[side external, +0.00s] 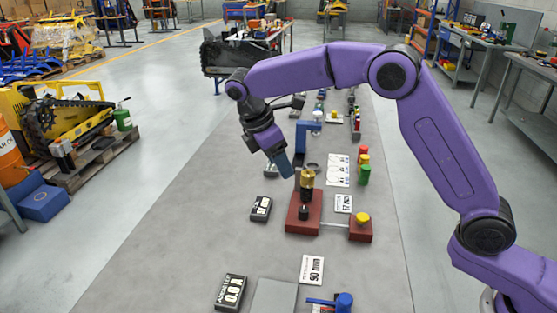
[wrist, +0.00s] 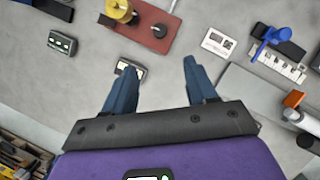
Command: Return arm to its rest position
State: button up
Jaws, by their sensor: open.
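My gripper (side external: 286,168) hangs above the long grey table (side external: 200,250), at the end of my purple arm, just left of the brass cylinder in the side view. In the wrist view its two blue fingers (wrist: 158,85) stand apart with nothing between them. The arm is raised and bent, reaching over the table from the right. A red block (side external: 303,224) with a brass cylinder (side external: 307,179) and a black knob (side external: 303,212) stands close to the gripper. The cylinder (wrist: 120,10) and knob (wrist: 158,31) also show at the top of the wrist view.
Black number boxes (side external: 261,208) (side external: 231,292) lie on the table's left side. A smaller red block (side external: 360,232) carries a yellow knob (side external: 362,218). A blue bracket (side external: 303,136) stands behind. White cards lie on the right. The table's left strip is mostly clear.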

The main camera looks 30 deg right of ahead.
jog(key=shift+s, duration=0.1)
jog(key=s+d+m+y, duration=0.1)
jog(key=s+d, duration=0.3)
jog(key=s, duration=0.7)
jog(key=s+d+f+m+y, duration=0.1)
jog(key=s+d, duration=0.3)
jog(key=s, duration=0.8)
jog(key=s+d+f+m+t+y, duration=0.1)
jog(key=s+d+y, duration=0.2)
jog(key=s, duration=0.9)
jog(key=shift+s+d, duration=0.15)
jog(key=shift+d, duration=0.4)
